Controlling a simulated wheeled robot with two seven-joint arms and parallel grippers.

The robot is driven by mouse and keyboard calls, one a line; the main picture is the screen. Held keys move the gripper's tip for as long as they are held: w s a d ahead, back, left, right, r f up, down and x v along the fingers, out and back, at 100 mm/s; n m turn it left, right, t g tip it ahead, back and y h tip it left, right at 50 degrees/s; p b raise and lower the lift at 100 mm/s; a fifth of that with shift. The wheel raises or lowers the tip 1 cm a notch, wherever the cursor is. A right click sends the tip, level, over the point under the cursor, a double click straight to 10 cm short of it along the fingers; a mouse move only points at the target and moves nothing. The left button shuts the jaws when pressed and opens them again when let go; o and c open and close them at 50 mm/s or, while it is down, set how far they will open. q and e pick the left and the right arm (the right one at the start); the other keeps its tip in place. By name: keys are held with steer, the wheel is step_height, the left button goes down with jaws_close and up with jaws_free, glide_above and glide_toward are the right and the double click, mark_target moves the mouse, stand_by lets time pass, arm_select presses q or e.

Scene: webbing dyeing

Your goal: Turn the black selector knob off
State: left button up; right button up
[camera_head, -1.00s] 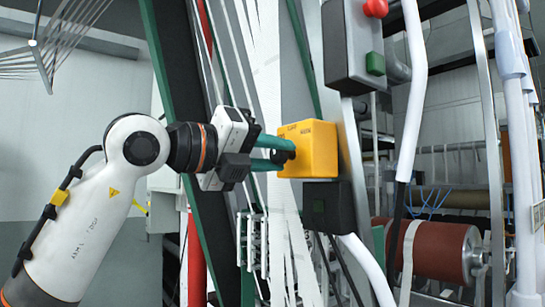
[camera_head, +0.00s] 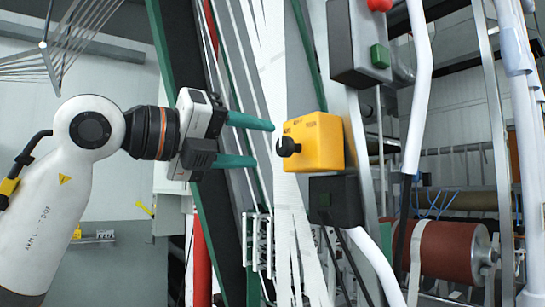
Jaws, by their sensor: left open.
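The black selector knob (camera_head: 288,147) sticks out from the left face of a yellow box (camera_head: 322,143), which is mounted on a grey post. My left gripper (camera_head: 264,142) is to the left of the knob. Its two green fingers are spread apart, one above the knob's height and one slightly below it. The fingertips are clear of the knob and nothing is between them. My right gripper is not in view.
A grey control box (camera_head: 350,40) with a red button (camera_head: 380,5) and a green button (camera_head: 380,56) is above the yellow box. A black box (camera_head: 334,200) is just below it. White webbing strips (camera_head: 287,215) hang behind. A red-brown roller (camera_head: 447,250) is at lower right.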

arm_select(q)
steer(key=b+v, duration=0.1)
steer(key=v, duration=0.5)
steer(key=shift+s+a, duration=0.2)
steer(key=shift+a, duration=0.05)
steer(key=shift+d, duration=0.1)
